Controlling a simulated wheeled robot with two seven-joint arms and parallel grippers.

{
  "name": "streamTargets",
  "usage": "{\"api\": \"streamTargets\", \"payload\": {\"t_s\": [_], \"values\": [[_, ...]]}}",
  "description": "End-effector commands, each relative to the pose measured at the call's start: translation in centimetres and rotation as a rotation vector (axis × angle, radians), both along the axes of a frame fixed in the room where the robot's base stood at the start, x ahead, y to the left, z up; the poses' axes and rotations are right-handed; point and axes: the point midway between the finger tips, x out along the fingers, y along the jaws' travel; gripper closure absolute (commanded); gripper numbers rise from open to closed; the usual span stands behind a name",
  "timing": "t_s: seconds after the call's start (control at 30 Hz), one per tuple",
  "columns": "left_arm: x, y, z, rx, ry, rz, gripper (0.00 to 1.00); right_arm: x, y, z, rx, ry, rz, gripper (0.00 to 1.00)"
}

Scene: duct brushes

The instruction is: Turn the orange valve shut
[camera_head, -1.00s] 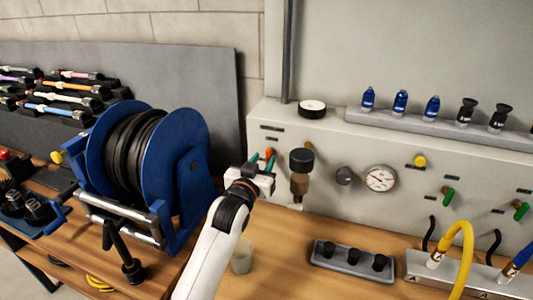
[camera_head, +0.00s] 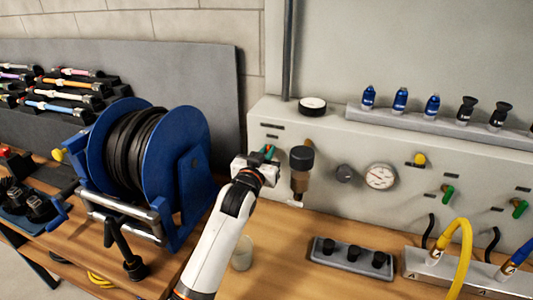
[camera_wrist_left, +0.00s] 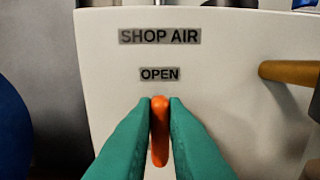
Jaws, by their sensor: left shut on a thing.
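The orange valve handle (camera_wrist_left: 159,130) stands upright in the left wrist view, below the labels "SHOP AIR" and "OPEN" (camera_wrist_left: 160,74). My left gripper (camera_wrist_left: 160,104) has its green fingers on both sides of the handle, shut on it. In the head view the left gripper (camera_head: 267,155) is at the left end of the pale panel (camera_head: 350,150), and the orange handle is largely hidden behind it. My right gripper is not in view.
A filter with a dark top (camera_head: 301,159) sits just right of the gripper. A pressure gauge (camera_head: 380,177) is further right. A blue hose reel (camera_head: 180,150) stands close on the left. A cup (camera_head: 242,254) stands on the wooden bench below the arm.

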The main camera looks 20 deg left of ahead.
Motion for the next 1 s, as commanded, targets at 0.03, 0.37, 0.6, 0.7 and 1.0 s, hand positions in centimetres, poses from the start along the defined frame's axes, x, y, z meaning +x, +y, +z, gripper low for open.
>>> {"api": "streamTargets", "payload": {"t_s": [0.03, 0.37, 0.6, 0.7, 1.0], "values": [[0.0, 0.0, 0.0, 0.005, 0.001, 0.000, 1.00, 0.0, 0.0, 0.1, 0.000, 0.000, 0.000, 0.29], [0.0, -0.2, 0.1, 0.139, -0.003, -0.001, 1.00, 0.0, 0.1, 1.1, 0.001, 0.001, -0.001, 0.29], [0.0, -0.4, 0.1, 0.347, -0.009, -0.001, 1.00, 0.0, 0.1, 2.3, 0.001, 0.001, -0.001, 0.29], [0.0, -0.6, 0.0, 0.443, -0.013, -0.001, 1.00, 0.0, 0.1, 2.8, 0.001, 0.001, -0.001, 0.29], [0.0, -0.8, -0.2, 0.728, -0.023, -0.001, 1.00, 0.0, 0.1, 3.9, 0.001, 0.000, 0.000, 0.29]]}}
